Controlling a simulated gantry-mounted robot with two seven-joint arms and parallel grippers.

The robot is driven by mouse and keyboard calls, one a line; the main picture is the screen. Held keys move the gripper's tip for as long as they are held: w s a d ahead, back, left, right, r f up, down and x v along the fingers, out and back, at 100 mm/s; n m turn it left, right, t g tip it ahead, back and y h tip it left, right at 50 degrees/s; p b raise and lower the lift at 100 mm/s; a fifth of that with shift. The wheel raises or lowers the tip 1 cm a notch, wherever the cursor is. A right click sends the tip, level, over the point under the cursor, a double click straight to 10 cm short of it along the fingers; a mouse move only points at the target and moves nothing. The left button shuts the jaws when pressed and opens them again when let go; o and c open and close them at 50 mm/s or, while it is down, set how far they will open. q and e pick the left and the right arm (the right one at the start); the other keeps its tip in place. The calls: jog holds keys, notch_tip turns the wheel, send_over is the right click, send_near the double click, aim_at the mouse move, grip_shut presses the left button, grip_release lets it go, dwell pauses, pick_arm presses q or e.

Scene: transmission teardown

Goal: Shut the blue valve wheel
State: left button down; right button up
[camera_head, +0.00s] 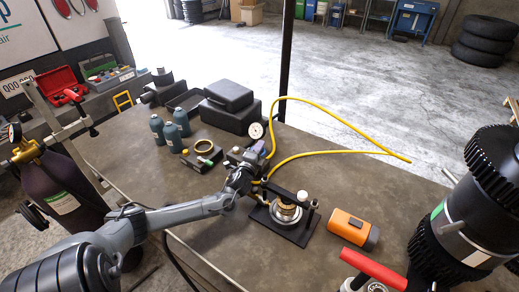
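A small blue part (263,147), possibly the valve wheel, shows on a grey fitting beside a round white gauge (256,131) at the middle of the table. It is too small to make out its rim or how far it is turned. My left arm comes in from the lower left, and its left gripper (244,166) is at this fitting, close to the blue part. The fingers blend with the dark fitting, so I cannot tell whether they are open, shut or touching the wheel. My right gripper is not in view.
Yellow hoses (345,122) loop right from the fitting. A black plate with a brass part (285,212) and an orange block (349,228) lie right of my gripper. Teal bottles (171,136) and black cases (230,95) stand behind. A large black gear assembly (470,215) stands at right.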

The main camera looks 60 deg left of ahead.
pick_arm(q)
jog(key=shift+h, duration=0.3)
jog(key=shift+m+t+h+p, duration=0.55)
jog(key=shift+m+t+h, duration=0.05)
jog(key=shift+m, duration=0.1)
jog(key=m+t+h, duration=0.1)
jog(key=m+h, duration=0.1)
jog(key=h, duration=0.1)
jog(key=shift+w+d+p, duration=0.1)
jog(key=shift+d+p, duration=0.05)
jog(key=shift+p, duration=0.15)
jog(key=shift+d+m+t+h+b, duration=0.15)
jog(key=shift+m+t+h+b, duration=0.15)
jog(key=shift+m+h, duration=0.8)
jog(key=shift+d+m+t+h+b, duration=0.25)
jog(key=shift+m+h, duration=0.35)
jog(key=shift+h, duration=0.9)
jog(key=c, duration=1.4)
grip_release()
